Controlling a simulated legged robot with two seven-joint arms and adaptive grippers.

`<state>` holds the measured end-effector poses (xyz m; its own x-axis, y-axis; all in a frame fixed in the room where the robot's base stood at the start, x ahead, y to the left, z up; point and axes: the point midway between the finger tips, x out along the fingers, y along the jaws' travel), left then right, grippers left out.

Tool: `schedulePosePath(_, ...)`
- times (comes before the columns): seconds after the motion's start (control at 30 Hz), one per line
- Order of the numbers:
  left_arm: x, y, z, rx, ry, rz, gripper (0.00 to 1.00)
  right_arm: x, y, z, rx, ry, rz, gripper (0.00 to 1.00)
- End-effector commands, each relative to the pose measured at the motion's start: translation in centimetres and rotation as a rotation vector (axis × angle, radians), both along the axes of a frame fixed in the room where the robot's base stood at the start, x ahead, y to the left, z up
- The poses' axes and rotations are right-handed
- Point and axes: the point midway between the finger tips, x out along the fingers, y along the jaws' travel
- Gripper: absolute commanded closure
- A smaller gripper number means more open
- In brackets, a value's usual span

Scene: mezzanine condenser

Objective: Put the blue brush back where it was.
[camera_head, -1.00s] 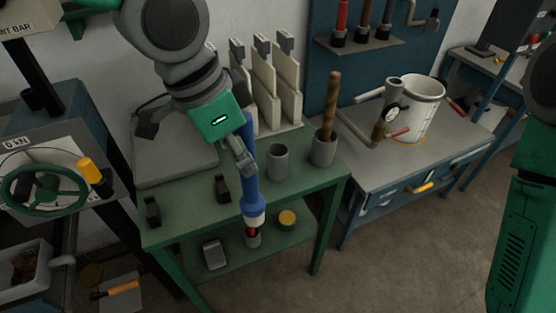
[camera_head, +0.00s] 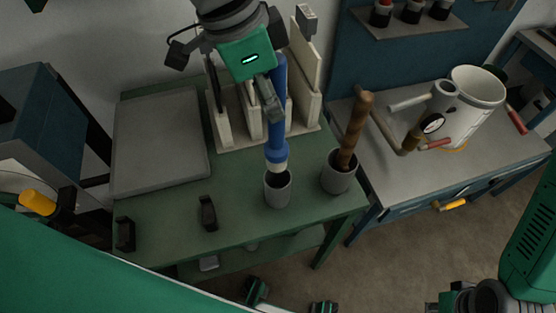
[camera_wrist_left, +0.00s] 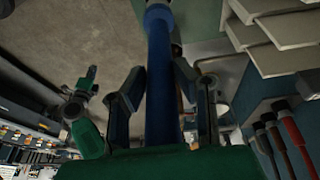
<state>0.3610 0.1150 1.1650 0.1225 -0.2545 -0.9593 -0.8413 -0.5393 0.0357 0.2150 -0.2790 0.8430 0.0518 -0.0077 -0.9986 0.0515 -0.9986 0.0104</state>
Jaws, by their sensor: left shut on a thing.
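The blue brush (camera_head: 276,135) hangs nearly upright from my left gripper (camera_head: 272,103), which is shut on its handle. Its pale collar is at the mouth of a grey cup (camera_head: 278,191) on the green table, and the end below the collar is hidden there. I cannot tell how deep it sits or whether it touches the cup. In the left wrist view the blue handle (camera_wrist_left: 159,50) runs between the fingers (camera_wrist_left: 158,88).
A second grey cup (camera_head: 338,175) with a brown wooden handle stands just right. Pale upright panels (camera_head: 250,125) stand behind, a grey slab (camera_head: 162,145) lies left, and small black holders (camera_head: 208,213) stand in front. A white pot (camera_head: 474,100) is on the right bench.

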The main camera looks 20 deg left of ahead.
Motion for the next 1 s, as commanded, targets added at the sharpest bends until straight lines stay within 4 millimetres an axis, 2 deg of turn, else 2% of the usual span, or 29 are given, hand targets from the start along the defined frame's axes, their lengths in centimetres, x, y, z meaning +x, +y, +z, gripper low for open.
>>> schedulePosePath(0.03,0.1,0.0,-1.8,0.005,0.008,0.0,1.0,0.0,0.0,-0.3,0.0,0.001,0.0,1.0)
schedulePosePath(0.1,0.3,0.0,-3.9,0.005,0.01,-0.001,1.0,0.0,0.0,-0.5,0.0,0.001,0.0,1.0)
schedulePosePath(0.3,0.6,0.1,-8.7,0.002,0.01,-0.001,1.0,0.0,0.0,-0.9,0.0,0.0,0.0,1.0)
schedulePosePath(0.57,0.4,0.1,-11.0,-0.001,0.005,0.001,1.0,0.0,0.0,-1.1,0.0,-0.001,0.0,1.0)
schedulePosePath(0.8,0.5,0.1,-14.6,0.002,0.008,-0.001,1.0,0.0,0.0,-1.5,0.0,-0.001,0.0,1.0)
schedulePosePath(1.0,0.5,0.0,-15.0,-0.001,0.003,0.0,1.0,0.0,0.0,-1.5,0.0,-0.001,0.0,1.0)
